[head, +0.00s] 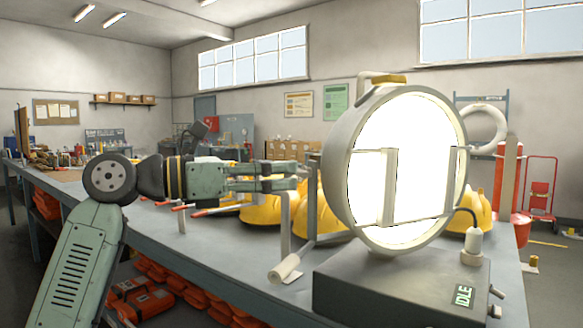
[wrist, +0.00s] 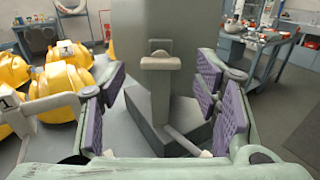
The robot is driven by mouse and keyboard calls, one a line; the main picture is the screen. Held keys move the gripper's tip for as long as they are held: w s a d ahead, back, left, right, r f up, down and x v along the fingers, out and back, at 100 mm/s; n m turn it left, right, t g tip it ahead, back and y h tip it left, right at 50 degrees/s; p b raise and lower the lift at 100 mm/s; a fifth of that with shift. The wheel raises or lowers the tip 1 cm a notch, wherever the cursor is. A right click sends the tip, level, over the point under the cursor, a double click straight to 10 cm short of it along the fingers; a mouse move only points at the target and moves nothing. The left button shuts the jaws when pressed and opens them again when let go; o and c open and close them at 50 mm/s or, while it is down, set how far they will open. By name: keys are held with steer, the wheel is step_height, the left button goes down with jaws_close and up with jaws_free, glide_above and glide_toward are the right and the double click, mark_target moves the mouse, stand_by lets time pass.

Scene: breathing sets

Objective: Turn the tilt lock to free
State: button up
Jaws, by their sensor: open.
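A round lamp with a bright white face (head: 400,165) and a grey rim stands on a grey box base (head: 400,285) that reads IDLE. A lever with a cream grip (head: 285,268) sticks out on the lamp's left, low down and slanting. In the wrist view a grey upright (wrist: 160,30) carries a small T-shaped piece (wrist: 160,63), and a thin rod (wrist: 185,140) slants below it. No label shows which is the tilt lock. My gripper (head: 296,177) is open and empty, left of the lamp rim. Its purple pads (wrist: 160,105) stand either side of the upright, apart from the T-shaped piece.
Yellow helmets (head: 325,215) lie on the bench behind my gripper and the lamp; they also show at left in the wrist view (wrist: 62,85). A thin grey bent bar (head: 285,215) stands below my fingers. The bench (head: 235,255) has clear room at its front left.

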mark_target(302, 173)
steer(key=shift+x, duration=1.7)
steer(key=c, duration=1.1)
steer(key=shift+c, duration=0.2)
steer(key=shift+n+p, duration=0.3)
steer(key=n+p, duration=0.1)
steer(key=n, duration=0.7)
steer(key=n+p, duration=0.1)
steer(key=n, duration=0.8)
steer(key=shift+w+a+f, duration=0.1)
steer(key=shift+w, duration=0.05)
steer(key=shift+p, duration=0.3)
